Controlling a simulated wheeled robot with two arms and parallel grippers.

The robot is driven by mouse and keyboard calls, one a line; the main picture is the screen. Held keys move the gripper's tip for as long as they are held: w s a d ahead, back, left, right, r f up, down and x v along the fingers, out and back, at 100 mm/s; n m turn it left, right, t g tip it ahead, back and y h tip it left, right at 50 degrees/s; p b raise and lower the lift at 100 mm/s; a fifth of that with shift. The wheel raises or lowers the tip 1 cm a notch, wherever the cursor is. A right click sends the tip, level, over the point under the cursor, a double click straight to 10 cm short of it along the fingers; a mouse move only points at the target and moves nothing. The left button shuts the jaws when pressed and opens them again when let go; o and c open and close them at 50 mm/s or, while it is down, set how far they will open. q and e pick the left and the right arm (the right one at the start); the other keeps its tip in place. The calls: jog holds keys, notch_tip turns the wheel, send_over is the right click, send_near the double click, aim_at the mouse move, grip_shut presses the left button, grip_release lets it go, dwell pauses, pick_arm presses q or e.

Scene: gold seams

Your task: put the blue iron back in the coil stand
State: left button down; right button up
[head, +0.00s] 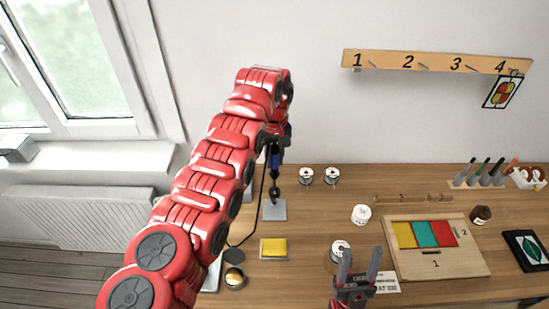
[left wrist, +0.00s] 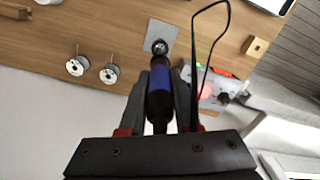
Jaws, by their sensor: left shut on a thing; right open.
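The blue iron (head: 276,158) is in my left gripper (head: 274,140), pointing down with its black cable trailing. In the left wrist view its dark handle with a blue band (left wrist: 158,92) lies between the two fingers (left wrist: 163,95), which are shut on it. The coil stand (head: 274,211) is a grey square plate with a dark coil, under the iron; its plate also shows in the left wrist view (left wrist: 155,30). The iron's front end lines up with the coil, but I cannot tell whether it is inside or above. My right gripper (head: 358,262) is open and empty at the front.
A yellow sponge (head: 273,248) in a tray lies in front of the stand. Two wire spools (head: 306,176) stand to its right. A box with a red light (left wrist: 207,88) is beside the iron in the left wrist view. A wooden board (head: 436,262) lies right.

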aim_at(274, 177)
pick_arm(q)
jog(key=shift+f+b, duration=0.45)
jog(key=shift+f, duration=0.35)
jog(key=shift+b, duration=0.35)
dwell(0.4)
jog(key=shift+f+b, duration=1.05)
jog(key=shift+f, duration=0.75)
jog(key=shift+b, duration=0.3)
dwell(0.5)
jog(key=shift+f+b, duration=0.9)
jog(key=shift+f, duration=0.55)
jog(key=c, duration=0.5)
grip_release()
jog(key=shift+c, duration=0.2)
jog(key=shift+o, duration=0.2)
jog(key=o, duration=0.4)
jog(key=shift+o, duration=0.2)
